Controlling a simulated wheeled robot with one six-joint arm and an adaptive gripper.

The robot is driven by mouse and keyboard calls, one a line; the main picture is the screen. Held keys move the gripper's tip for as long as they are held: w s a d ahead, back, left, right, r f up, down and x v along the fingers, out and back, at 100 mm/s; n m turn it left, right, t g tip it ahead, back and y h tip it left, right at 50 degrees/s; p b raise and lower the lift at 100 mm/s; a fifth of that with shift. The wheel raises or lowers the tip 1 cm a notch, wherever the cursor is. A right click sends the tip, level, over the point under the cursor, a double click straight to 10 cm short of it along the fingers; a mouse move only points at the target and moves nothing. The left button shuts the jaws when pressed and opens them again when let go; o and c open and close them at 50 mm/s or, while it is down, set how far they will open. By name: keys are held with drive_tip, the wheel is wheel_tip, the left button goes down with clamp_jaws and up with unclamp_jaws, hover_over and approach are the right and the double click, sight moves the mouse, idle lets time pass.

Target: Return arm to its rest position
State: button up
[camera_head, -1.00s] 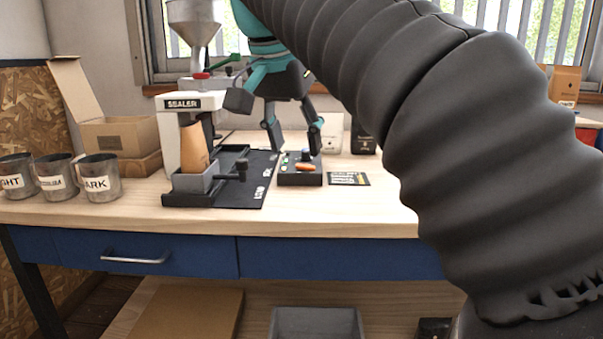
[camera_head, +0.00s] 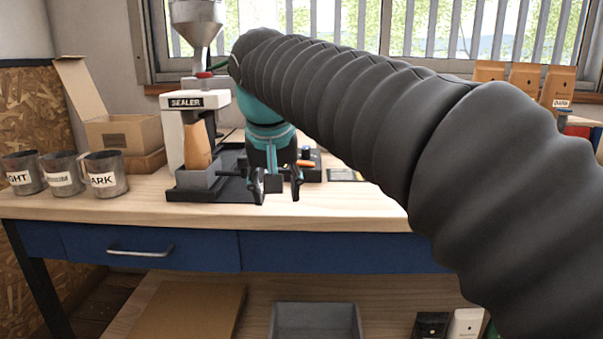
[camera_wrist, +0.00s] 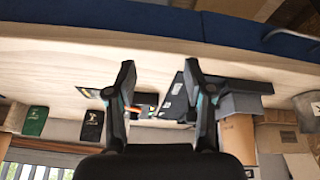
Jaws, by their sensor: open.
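My gripper (camera_head: 278,186) hangs in front of the black mat area on the workbench (camera_head: 330,215), its fingers apart and nothing between them. In the wrist view my gripper (camera_wrist: 165,82) also shows its two fingers spread and empty, over the wooden bench top. My arm, in a dark ribbed sleeve, crosses from the lower right to the upper middle in the head view. It hides part of the bench's right side.
A white sealer (camera_head: 180,130) stands behind my gripper, with a tan bag (camera_head: 197,147) in a grey holder. Several labelled metal cups (camera_head: 104,175) and an open cardboard box (camera_head: 122,132) are at left. A control box (camera_head: 308,165) is partly hidden. A grey bin (camera_head: 315,320) sits below.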

drive_tip(key=s+d+f+m, duration=0.1)
drive_tip(key=s+d+f, duration=1.8)
drive_tip(key=d+f, duration=0.1)
drive_tip(key=shift+s+f+m+t, duration=0.3)
drive_tip(key=shift+f+t, duration=0.1)
drive_tip(key=shift+f, duration=0.5)
